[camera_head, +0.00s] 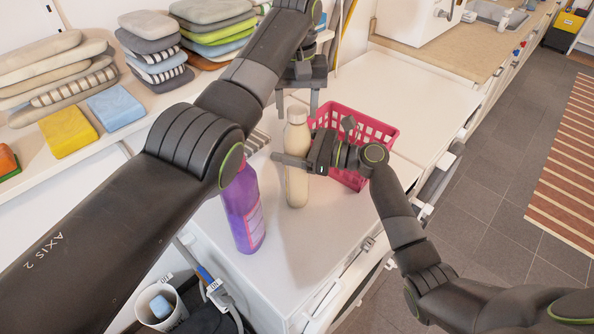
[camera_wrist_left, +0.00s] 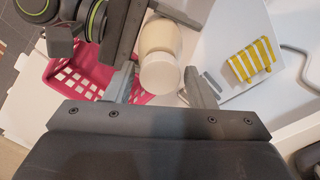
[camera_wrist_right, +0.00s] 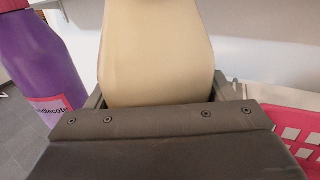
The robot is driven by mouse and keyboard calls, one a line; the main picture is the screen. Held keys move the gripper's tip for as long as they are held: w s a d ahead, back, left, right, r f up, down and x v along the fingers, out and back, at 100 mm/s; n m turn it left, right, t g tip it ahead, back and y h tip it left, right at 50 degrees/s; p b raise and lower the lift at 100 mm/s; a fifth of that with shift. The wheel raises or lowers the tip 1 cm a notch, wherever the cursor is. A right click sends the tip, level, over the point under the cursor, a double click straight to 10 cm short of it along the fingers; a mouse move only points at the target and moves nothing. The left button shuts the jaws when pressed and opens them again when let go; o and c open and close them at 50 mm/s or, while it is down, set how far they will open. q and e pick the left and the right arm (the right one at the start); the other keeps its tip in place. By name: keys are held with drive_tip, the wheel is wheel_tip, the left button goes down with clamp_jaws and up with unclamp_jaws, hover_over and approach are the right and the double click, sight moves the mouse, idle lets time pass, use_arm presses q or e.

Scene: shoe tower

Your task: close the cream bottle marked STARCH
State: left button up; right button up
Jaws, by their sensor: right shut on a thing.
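The cream bottle (camera_head: 297,187) stands upright on the white surface. No STARCH lettering shows. Its round, pale top end (camera_wrist_left: 159,76) lies between the left fingers in the left wrist view; I cannot tell whether that is a cap or part of the bottle. My left gripper (camera_head: 298,101) is open above the bottle, pointing down, with a finger (camera_wrist_left: 121,82) and another finger (camera_wrist_left: 202,90) on either side and apart from it. My right gripper (camera_head: 297,161) is shut around the bottle's body from the right; the cream body (camera_wrist_right: 155,55) fills the right wrist view.
A purple bottle (camera_head: 243,208) stands close left of the cream bottle. A pink basket (camera_head: 378,132) is just behind and right. A shelf at left holds stacked cloths (camera_head: 150,55) and sponges (camera_head: 67,131). The white surface (camera_head: 300,245) in front is clear.

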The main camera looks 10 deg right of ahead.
use_arm(q)
drive_tip(key=c, duration=0.8)
drive_tip(key=o, duration=1.1)
drive_tip(key=shift+r, duration=3.75)
use_arm(e)
drive_tip(key=o, duration=1.9)
drive_tip(key=shift+d, duration=0.1)
